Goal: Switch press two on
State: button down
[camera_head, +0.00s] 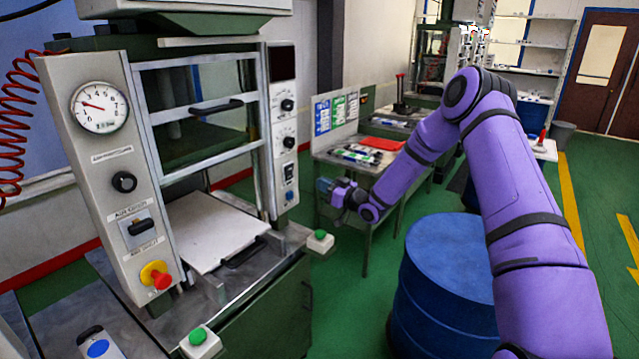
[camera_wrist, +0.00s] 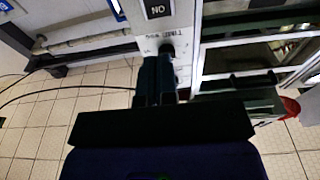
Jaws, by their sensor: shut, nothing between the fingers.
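A large press stands at the left in the head view. Its right-hand panel (camera_head: 285,120) carries knobs, a dark rocker switch (camera_head: 289,172) and a blue button below. My purple arm reaches in from the right, and my gripper (camera_head: 328,187) is a little to the right of that panel, apart from it. In the wrist view my gripper (camera_wrist: 163,62) is shut and empty, its tips close to a small dark switch or knob (camera_wrist: 167,46) on a light panel (camera_wrist: 178,17). Whether they touch is hidden. A black "ON" label (camera_wrist: 157,9) appears upside down. Which press is number two is not marked.
A blue drum (camera_head: 445,285) stands below my arm. A workbench with a red folder (camera_head: 380,143) is behind my gripper. A green button box (camera_head: 320,240) sits at the press table's right corner. Green floor is open between press and drum.

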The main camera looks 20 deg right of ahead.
aim_at(290, 167)
jog(key=x, duration=1.1)
jog(key=shift+w+a, duration=0.2)
jog(key=shift+w, duration=0.1)
jog(key=shift+w+a+r+g+h, duration=0.15)
jog(key=shift+a+r+g+h, duration=0.1)
jog(key=shift+r+g+h, duration=0.05)
jog(key=shift+w+r+g, duration=0.1)
jog(key=shift+r+g, duration=0.05)
jog(key=shift+g, duration=0.15)
jog(key=shift+a+r, duration=0.1)
